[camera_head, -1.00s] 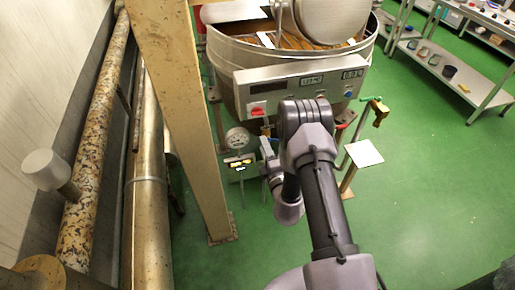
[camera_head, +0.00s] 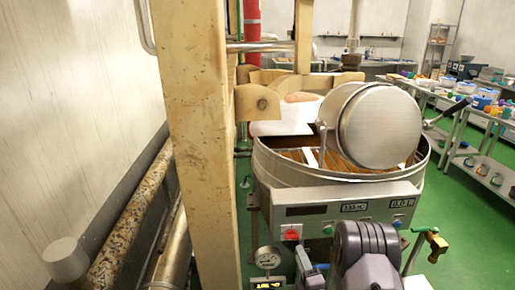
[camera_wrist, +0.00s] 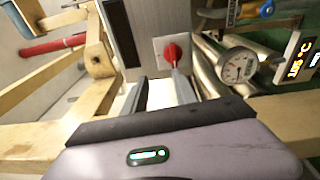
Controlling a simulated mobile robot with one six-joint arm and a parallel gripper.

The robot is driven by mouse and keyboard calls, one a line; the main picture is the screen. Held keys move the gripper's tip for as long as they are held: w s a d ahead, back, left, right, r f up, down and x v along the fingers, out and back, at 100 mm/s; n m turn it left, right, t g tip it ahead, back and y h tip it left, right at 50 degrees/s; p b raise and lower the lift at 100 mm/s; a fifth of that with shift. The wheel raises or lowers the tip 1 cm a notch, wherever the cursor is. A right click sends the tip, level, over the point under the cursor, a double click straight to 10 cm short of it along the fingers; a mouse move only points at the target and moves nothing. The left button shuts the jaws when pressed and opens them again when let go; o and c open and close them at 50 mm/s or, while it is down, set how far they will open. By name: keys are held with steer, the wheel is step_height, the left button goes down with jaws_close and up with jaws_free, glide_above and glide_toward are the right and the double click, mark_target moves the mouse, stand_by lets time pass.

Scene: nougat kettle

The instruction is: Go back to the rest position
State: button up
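My gripper (camera_wrist: 160,88) shows two dark fingers in the wrist view, apart with nothing between them. They point toward the control panel (camera_wrist: 125,38) with the red knob (camera_wrist: 172,52), and look clear of the knob. The kettle (camera_head: 280,184) is a big round steel vessel with a stirrer and a raised round lid (camera_head: 380,127). Its panel carries the red knob (camera_head: 292,233) and displays.
A round dial gauge (camera_head: 267,257) stands left of my arm, and shows in the wrist view (camera_wrist: 238,65). A thick wooden post (camera_head: 200,150) and pipes (camera_head: 130,220) stand on the left. A green-handled valve (camera_head: 435,242) is at the right.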

steer(key=s+a+r+n+g+y, duration=0.35)
steer(key=a+r+n+y, duration=0.5)
steer(key=a+r, duration=0.4)
steer(key=s+a+r+n+g+y, duration=0.1)
steer(key=s+a+r+n+g, duration=0.3)
steer(key=s+n, duration=0.2)
steer(key=s+a+r+n+g+y+b, duration=0.1)
steer(key=s+a+r+n+g, duration=0.25)
steer(key=s+n, duration=0.3)
steer(key=s+a+r+n+g+y, duration=0.2)
steer(key=s+a+r+n+g, duration=0.15)
steer(key=s+n, duration=0.2)
steer(key=s+d+f+n+g+h+b, duration=0.1)
steer(key=s+d+n+h, duration=0.15)
steer(key=s+n, duration=0.35)
steer(key=s+d+f+n+g+h, duration=0.1)
steer(key=s+d+n+g+h, duration=0.1)
steer(key=s+n+h, duration=0.3)
steer(key=s+d+n+t+h, duration=0.3)
steer(key=d+n+t+h, duration=0.2)
steer(key=d+n, duration=0.4)
steer(key=d+r+h, duration=0.1)
steer(key=d, duration=0.2)
steer(key=shift+s+d+b, duration=0.2)
steer(key=shift+d+b, duration=0.1)
steer(key=shift+d, duration=0.05)
steer(key=shift+n, duration=0.25)
